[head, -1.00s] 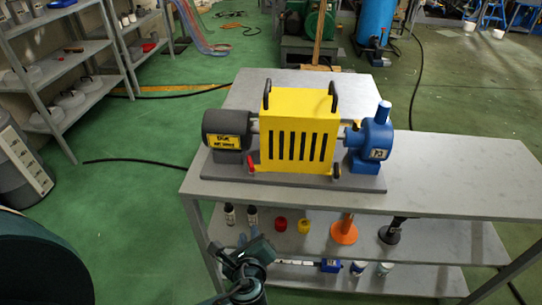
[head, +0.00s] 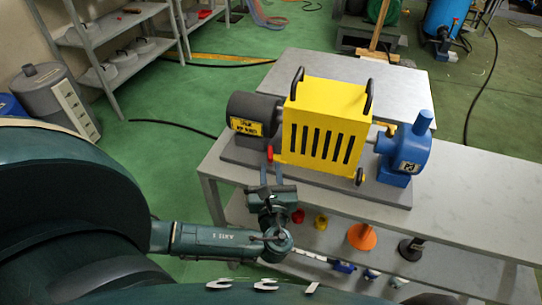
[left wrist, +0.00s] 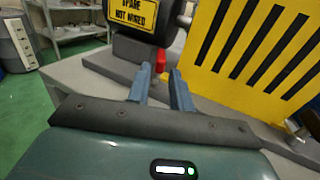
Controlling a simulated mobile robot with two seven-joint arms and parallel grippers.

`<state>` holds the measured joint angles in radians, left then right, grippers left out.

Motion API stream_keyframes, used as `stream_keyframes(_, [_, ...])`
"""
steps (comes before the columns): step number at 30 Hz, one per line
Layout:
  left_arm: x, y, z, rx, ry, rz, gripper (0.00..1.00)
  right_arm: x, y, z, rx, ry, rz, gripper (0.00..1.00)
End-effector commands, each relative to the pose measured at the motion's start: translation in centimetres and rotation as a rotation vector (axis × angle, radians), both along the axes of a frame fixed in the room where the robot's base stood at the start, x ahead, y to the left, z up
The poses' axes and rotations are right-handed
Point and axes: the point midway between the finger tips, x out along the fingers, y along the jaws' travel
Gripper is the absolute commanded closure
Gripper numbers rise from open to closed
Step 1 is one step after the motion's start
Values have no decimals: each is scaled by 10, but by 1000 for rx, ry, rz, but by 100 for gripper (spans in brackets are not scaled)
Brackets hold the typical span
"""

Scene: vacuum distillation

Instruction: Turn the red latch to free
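The red latch (head: 270,153) is a small upright handle at the lower left corner of the yellow slotted guard (head: 322,125). In the left wrist view the red latch (left wrist: 160,62) shows just beyond and between the two blue-grey fingertips. My left gripper (head: 271,172) is in front of the latch at the base plate's front edge. Its fingers are apart, with no visible object clamped; I cannot tell whether they touch the latch. A second, dark latch with a yellowish part (head: 359,177) is at the guard's lower right corner. My right gripper is not in view.
A dark grey motor (head: 252,112) stands left of the guard and a blue pump (head: 406,150) stands right, all on a grey base plate (head: 390,196). The bench's right side (head: 475,195) is clear. Below, a shelf holds an orange funnel-like item (head: 361,237) and small caps.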

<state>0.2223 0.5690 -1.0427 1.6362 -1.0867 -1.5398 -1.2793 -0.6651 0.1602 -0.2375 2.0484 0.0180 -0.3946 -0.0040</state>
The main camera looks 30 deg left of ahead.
Motion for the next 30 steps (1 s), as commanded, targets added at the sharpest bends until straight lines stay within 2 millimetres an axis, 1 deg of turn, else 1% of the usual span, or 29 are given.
stream_keyframes(1, [9,6,1,3,-2,1,78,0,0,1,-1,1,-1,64])
stream_keyframes(3, [19,13,1,3,-2,1,78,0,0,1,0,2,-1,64])
stream_keyframes(9, [37,26,0,0,1,0,78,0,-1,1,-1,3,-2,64])
stream_keyframes(13, [41,29,0,-2,1,0,78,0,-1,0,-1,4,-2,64])
stream_keyframes(20, [41,29,-1,-2,1,-1,78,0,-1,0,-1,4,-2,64])
stream_keyframes(23, [41,29,-1,-2,1,-1,85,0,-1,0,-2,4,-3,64])
stream_keyframes(28, [41,29,-1,-2,1,-1,99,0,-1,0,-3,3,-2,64])
stream_keyframes(30, [41,29,-1,-2,1,-1,100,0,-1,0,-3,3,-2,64])
